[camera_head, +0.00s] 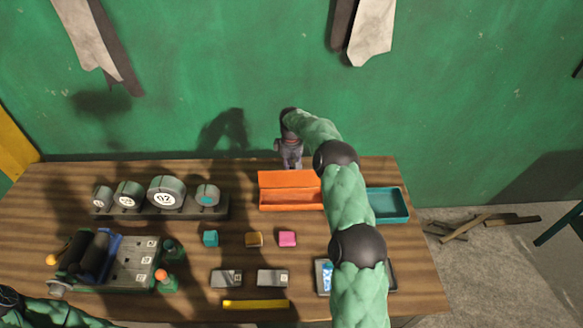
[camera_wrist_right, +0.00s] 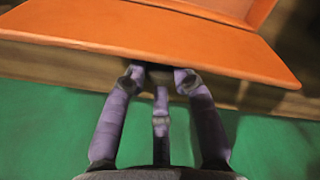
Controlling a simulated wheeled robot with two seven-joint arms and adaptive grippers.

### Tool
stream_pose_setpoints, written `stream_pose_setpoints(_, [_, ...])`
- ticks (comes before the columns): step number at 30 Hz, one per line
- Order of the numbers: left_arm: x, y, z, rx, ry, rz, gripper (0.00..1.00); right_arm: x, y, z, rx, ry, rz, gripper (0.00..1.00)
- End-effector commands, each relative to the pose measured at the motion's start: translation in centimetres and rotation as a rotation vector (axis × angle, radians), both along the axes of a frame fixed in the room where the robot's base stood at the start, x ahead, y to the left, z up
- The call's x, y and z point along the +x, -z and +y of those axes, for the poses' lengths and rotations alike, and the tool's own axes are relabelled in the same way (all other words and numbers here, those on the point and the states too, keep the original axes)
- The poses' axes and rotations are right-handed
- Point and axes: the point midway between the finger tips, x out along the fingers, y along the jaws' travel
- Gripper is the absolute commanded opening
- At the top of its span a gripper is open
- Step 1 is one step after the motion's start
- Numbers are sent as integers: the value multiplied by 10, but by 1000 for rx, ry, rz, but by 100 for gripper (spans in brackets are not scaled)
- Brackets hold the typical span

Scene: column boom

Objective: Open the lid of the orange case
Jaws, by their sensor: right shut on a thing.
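The orange case (camera_head: 290,206) stands at the back of the table, right of centre, partly covered by my right arm. Its lid (camera_head: 284,178) is raised and stands open along the back side. In the right wrist view the lid (camera_wrist_right: 150,40) fills the upper part as a broad orange panel. My right gripper (camera_head: 290,161) is behind the case. In the wrist view its purple fingers (camera_wrist_right: 160,80) meet the lid's edge and are shut on it. The fingertips are partly hidden under the panel. My left arm shows at the lower left, its gripper out of view.
A teal tray (camera_head: 388,204) stands right of the case. Teal, brown and pink cubes (camera_head: 287,239) lie in front. Gauges (camera_head: 166,192) stand on a rack at left, with a green device (camera_head: 125,262) before them. A green wall (camera_head: 220,70) rises behind the table.

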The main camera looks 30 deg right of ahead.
Motion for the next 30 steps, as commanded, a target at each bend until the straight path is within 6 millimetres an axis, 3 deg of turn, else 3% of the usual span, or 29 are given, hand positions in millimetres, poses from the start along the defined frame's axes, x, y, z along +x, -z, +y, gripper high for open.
stream_pose_setpoints(1, [0, 1, 0, 0, 0, 0, 58, 1, 12, 0, -6, -19, -1, 0])
stream_pose_setpoints(5, [0, 1, 0, 0, 0, 0, 58, 0, 12, 1, -6, -19, -1, 0])
stream_pose_setpoints(6, [0, 1, 0, 0, 0, 0, 58, 0, 12, 1, -6, -19, -1, 30])
stream_pose_setpoints(9, [0, 1, 0, 0, 0, 0, 58, 0, 12, 1, -5, -18, -1, 54])
stream_pose_setpoints(22, [0, 0, 0, 0, 0, 0, 58, 2, -2, 0, -4, -11, -7, 54])
stream_pose_setpoints(30, [0, 0, 0, 0, 0, 0, 58, 4, -49, 0, -6, -11, -10, 54])
